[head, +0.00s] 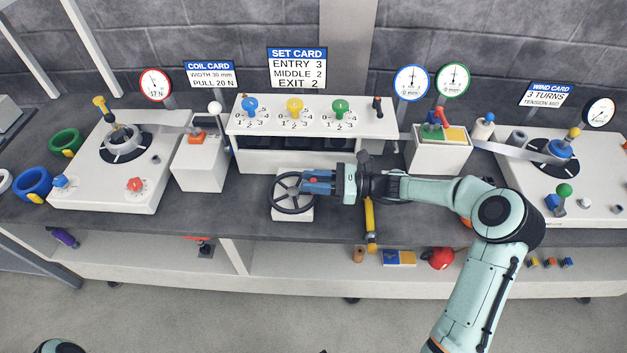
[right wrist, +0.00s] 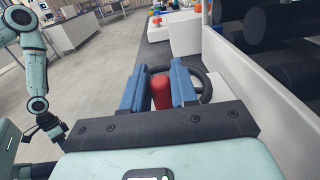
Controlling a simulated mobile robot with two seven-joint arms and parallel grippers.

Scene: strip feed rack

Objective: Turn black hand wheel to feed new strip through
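The black hand wheel (head: 285,207) sits on a pale block at the front of the bench, below the white rack (head: 250,158). My right gripper (head: 308,183) reaches in from the right over the wheel's right side. Its blue fingers stand on either side of a red knob (right wrist: 161,92) and appear closed on it. Part of the wheel rim (right wrist: 208,88) shows behind the fingers in the right wrist view. A pale strip (head: 515,151) runs to the blue-hubbed winder at right.
The coil stand (head: 105,185) is at left, beside a white box (head: 200,168). The set card (head: 297,68) reads ENTRY 3, MIDDLE 2, EXIT 2, above blue, yellow and green knobs. A yellow-handled tool (head: 370,222) lies near my right wrist. Bare bench lies left of the wheel.

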